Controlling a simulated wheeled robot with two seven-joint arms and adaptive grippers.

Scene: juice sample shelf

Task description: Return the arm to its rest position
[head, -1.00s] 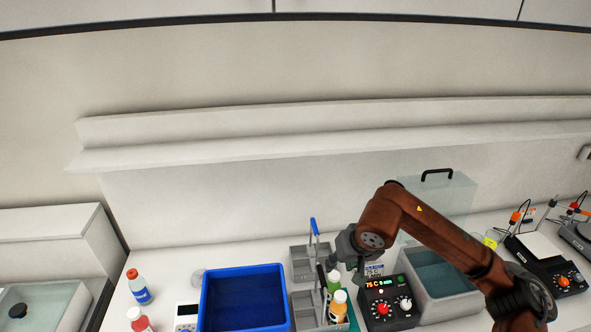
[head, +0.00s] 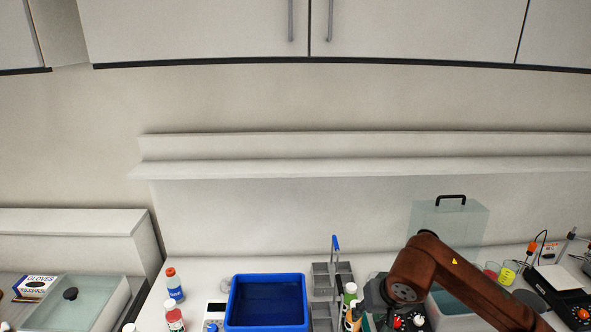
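My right arm comes in from the right in the head view. My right gripper (head: 362,312) is low in the picture, beside the grey caddy (head: 320,281) and the bottles in it. Its fingers point down and are partly hidden, so I cannot tell whether they are open or shut. My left gripper is not in view.
A blue bin (head: 231,303) stands left of the caddy. An empty wall shelf (head: 330,170) runs behind.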

